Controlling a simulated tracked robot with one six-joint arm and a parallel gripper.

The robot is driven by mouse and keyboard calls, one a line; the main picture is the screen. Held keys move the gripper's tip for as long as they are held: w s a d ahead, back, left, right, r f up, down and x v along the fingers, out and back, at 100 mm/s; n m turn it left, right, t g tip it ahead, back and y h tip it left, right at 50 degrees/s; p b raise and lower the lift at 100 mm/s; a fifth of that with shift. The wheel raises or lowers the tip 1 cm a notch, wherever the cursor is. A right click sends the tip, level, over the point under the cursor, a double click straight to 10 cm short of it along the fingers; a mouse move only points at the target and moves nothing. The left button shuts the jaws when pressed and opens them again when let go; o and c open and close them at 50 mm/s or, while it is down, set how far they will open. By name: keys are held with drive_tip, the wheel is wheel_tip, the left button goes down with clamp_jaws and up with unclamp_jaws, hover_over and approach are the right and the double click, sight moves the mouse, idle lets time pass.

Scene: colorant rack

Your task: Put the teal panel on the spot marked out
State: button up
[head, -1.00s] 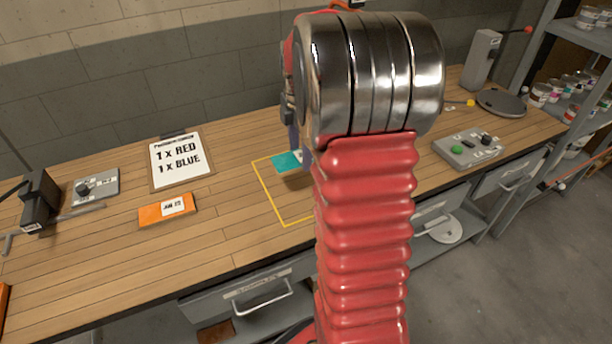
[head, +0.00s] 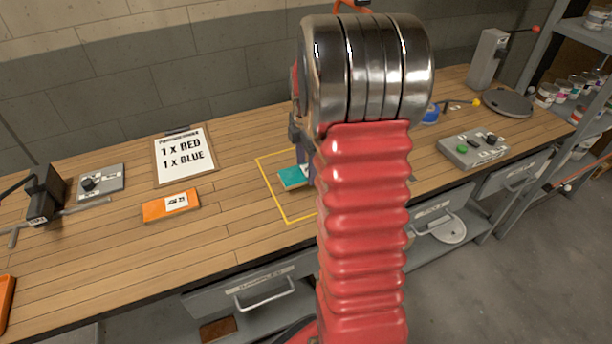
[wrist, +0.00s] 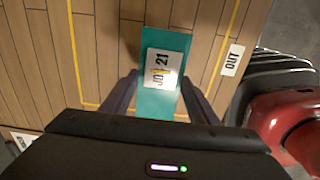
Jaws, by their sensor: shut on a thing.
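The teal panel (head: 292,177) carries a white label that reads JOB 21 in the wrist view (wrist: 155,101). My gripper (wrist: 160,84) is shut on it, one dark finger on each side. My arm hides the outline's right part and most of the gripper in the head view. A white OUT label (wrist: 232,60) lies just outside the outline in the wrist view.
An orange panel (head: 158,208) lies left of the outline. A clipboard (head: 185,158) stands behind it, a grey switch box (head: 101,184) to its left. A button box (head: 472,150) and round plate (head: 508,103) are at the right. The wood between the orange panel and outline is clear.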

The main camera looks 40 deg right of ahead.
drive_tip(key=shift+f, duration=1.85)
drive_tip(key=o, duration=1.2)
drive_tip(key=shift+f, duration=0.1)
drive_tip(key=shift+c, duration=0.2)
wheel_tip(320, 180, up, 12)
drive_tip(key=shift+r, duration=0.1)
